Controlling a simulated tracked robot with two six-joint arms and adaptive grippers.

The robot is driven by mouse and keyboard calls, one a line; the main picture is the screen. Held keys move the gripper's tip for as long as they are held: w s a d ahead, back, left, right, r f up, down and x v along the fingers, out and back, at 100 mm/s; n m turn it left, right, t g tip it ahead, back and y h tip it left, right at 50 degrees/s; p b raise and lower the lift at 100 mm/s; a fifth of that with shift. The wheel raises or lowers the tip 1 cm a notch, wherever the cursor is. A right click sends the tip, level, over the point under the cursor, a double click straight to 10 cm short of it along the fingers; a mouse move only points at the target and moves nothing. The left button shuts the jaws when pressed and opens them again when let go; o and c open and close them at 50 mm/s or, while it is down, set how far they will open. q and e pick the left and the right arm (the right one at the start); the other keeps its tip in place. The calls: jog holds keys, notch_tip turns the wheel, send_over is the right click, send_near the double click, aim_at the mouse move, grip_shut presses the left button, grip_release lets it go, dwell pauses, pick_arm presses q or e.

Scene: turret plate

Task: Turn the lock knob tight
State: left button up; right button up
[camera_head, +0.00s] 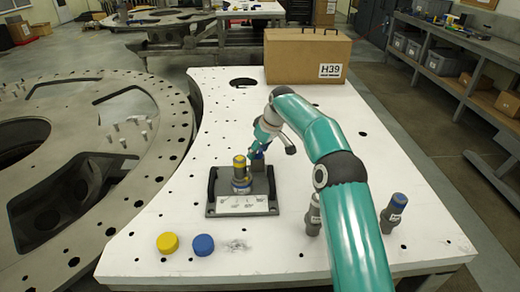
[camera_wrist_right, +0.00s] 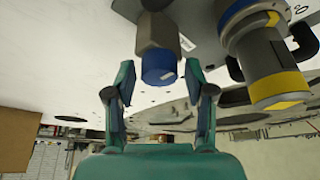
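A dark fixture plate (camera_head: 214,206) with black side handles lies on the white table. On it stands a grey cylinder with a yellow top (camera_head: 240,172), also at the right of the right wrist view (camera_wrist_right: 270,72). Behind it is a grey part with a blue end (camera_head: 257,156); the right wrist view shows it (camera_wrist_right: 158,65) between and just beyond my fingertips. I cannot tell for sure which is the lock knob. My right gripper (camera_head: 258,146) is open above the blue-ended part, with gaps visible on both sides in the wrist view (camera_wrist_right: 160,84). My left gripper is out of view.
A yellow cap (camera_head: 167,243) and a blue cap (camera_head: 203,245) lie at the front left. Two grey cylindrical pieces (camera_head: 313,216) (camera_head: 393,214) stand at the right. A cardboard box (camera_head: 300,58) labelled H39 stands at the back. A large metal ring (camera_head: 160,120) lies left of the table.

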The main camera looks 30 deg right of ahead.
jog(key=c, duration=0.8)
jog(key=shift+d, duration=0.1)
